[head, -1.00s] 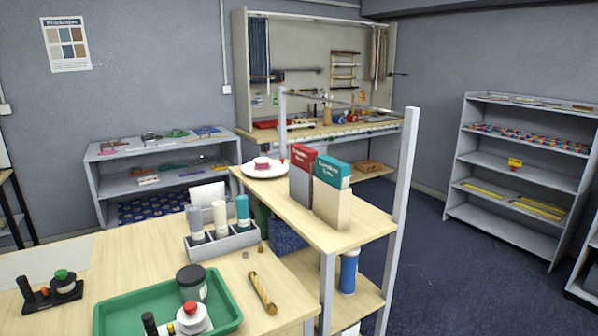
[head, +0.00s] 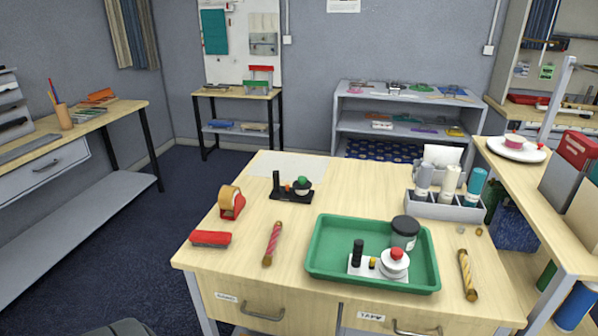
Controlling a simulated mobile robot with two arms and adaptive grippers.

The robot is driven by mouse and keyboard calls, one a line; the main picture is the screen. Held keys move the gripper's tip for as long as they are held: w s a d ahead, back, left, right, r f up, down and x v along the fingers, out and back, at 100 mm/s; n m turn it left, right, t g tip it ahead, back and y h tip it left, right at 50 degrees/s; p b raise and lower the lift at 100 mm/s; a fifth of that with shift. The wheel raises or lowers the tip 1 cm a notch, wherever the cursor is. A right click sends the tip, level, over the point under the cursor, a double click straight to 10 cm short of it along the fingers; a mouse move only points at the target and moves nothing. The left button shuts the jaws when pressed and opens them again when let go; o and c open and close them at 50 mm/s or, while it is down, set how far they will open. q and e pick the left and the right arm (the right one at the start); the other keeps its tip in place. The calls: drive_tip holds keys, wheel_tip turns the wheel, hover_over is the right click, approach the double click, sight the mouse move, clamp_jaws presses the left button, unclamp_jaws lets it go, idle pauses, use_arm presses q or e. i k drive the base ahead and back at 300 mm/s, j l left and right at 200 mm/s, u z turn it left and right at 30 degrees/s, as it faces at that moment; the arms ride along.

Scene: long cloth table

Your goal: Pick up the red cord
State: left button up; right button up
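What looks like the red cord (head: 272,243) is a short, twisted red and pink bundle with tan ends. It lies on the front part of the wooden table (head: 333,184), between a red block-like item (head: 210,238) and the green tray (head: 316,262). Nothing covers it. Neither of my grippers shows in the head view, so their state and distance from the cord cannot be seen.
A tape dispenser (head: 231,203) stands behind the red item. A grey caddy (head: 447,208) holds bottles. Open floor lies to the left.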

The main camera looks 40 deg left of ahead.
sight(267, 260)
drive_tip(key=j+u, duration=0.15)
drive_tip(key=u, duration=1.4)
